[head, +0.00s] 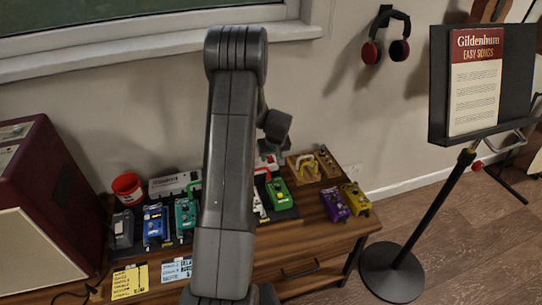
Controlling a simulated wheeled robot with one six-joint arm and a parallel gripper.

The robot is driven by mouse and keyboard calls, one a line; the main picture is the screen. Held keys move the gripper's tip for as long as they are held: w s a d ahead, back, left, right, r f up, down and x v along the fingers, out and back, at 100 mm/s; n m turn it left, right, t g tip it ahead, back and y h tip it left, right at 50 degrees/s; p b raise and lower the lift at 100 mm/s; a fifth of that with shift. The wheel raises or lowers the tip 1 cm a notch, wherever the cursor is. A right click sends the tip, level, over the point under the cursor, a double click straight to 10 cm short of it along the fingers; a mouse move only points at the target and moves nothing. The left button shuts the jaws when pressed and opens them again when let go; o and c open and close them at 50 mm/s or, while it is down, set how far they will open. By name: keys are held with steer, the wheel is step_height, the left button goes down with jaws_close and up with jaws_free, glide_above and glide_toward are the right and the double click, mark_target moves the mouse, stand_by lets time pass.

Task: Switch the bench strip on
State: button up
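A long pale strip (174,183) lies along the back of the wooden bench (331,232), against the wall, behind the row of pedals. It looks like the bench strip. My arm crosses in front of it and hides its middle. A white piece with some red (267,160) shows just right of my arm; I cannot tell whether it is the strip's other end. I cannot make out a switch or its position. My gripper is around the far end of my arm, above the back of the bench; its fingers are too hidden to judge.
Several pedals stand on the bench, including a blue one (155,224), a green one (279,193) and a purple one (334,204). A red cup (128,188) stands left of the strip. A dark red amplifier (50,200) and a music stand (435,210) flank the bench.

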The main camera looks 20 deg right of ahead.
mark_target(271, 160)
jaws_close()
steer(key=shift+w+r+g+p, duration=0.15)
steer(key=shift+r+g+p, duration=0.25)
steer(key=shift+p, duration=0.7)
steer(key=shift+w+g+p, duration=0.15)
steer(key=shift+g+p, duration=0.25)
steer(key=shift+p, duration=0.15)
steer(key=shift+w+f+g+p, duration=0.25)
steer(key=shift+g+p, duration=0.3)
steer(key=shift+g, duration=0.55)
jaws_free()
step_height(271, 160, up, 14)
steer(key=shift+s+f, duration=0.15)
steer(key=shift+s, duration=0.3)
